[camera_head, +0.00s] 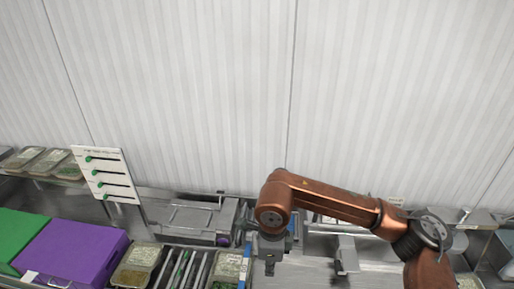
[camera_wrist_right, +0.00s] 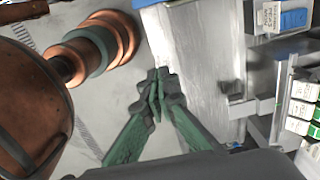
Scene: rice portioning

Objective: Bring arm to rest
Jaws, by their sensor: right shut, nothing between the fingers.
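My right arm (camera_head: 330,200) is copper-coloured and comes in from the right in the head view, bent so that its end points down over the steel counter (camera_head: 305,272). My right gripper (camera_head: 269,263) hangs at that end, small and dark in the head view. In the right wrist view, the green fingers of the right gripper (camera_wrist_right: 158,92) meet at their tips, shut with nothing between them. My left gripper is not in view.
A purple box (camera_head: 75,250) and a green box (camera_head: 18,232) stand at the left. Food trays (camera_head: 138,262) sit near them. A white board with green markers (camera_head: 107,175) stands behind. In the right wrist view, a blue box (camera_wrist_right: 292,20) and white-and-green packages (camera_wrist_right: 302,110) are at the right.

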